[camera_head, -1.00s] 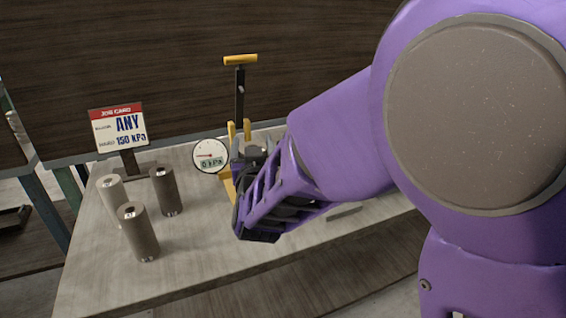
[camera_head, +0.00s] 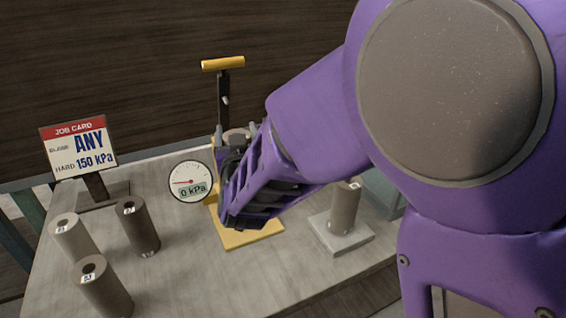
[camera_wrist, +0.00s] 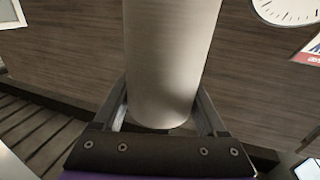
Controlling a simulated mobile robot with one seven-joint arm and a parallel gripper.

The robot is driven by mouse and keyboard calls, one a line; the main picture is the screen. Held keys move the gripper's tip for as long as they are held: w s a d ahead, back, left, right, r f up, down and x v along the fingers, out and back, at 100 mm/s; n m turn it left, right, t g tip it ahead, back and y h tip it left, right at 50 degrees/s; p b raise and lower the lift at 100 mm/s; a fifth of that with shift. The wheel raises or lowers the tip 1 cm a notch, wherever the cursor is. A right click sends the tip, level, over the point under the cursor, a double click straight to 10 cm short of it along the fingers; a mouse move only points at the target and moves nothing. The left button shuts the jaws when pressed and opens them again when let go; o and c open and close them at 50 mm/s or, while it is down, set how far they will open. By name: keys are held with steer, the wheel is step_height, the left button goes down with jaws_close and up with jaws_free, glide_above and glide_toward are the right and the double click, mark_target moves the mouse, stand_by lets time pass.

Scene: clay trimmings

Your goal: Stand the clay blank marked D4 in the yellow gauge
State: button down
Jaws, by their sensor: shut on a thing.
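My gripper (camera_head: 236,152) is shut on a clay blank, whose brownish top (camera_head: 237,134) shows just above the jaws. In the wrist view the held blank (camera_wrist: 170,65) is a pale cylinder between the two fingers; no mark is readable on it. The yellow gauge (camera_head: 250,237) has a flat base, a dark post and a yellow T-handle (camera_head: 222,63). My gripper is in front of the post and above the base, hiding the middle of the gauge. I cannot tell whether the held blank touches the base. The round dial (camera_head: 190,182) reads 0 kPa.
Another blank (camera_head: 345,208) stands on a grey square plate (camera_head: 340,236) right of the gauge, partly behind my arm. Three blanks stand at the left: one pale (camera_head: 75,240), two darker (camera_head: 138,228) (camera_head: 105,290). A job card (camera_head: 79,148) reads ANY, 150 kPa. The table front is clear.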

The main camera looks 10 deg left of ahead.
step_height(320, 180, down, 10)
steer(key=shift+r+b, duration=0.15)
steer(key=shift+b, duration=0.6)
jaws_free()
steer(key=shift+f, duration=0.2)
steer(key=shift+r, duration=0.25)
steer(key=v, duration=1.2)
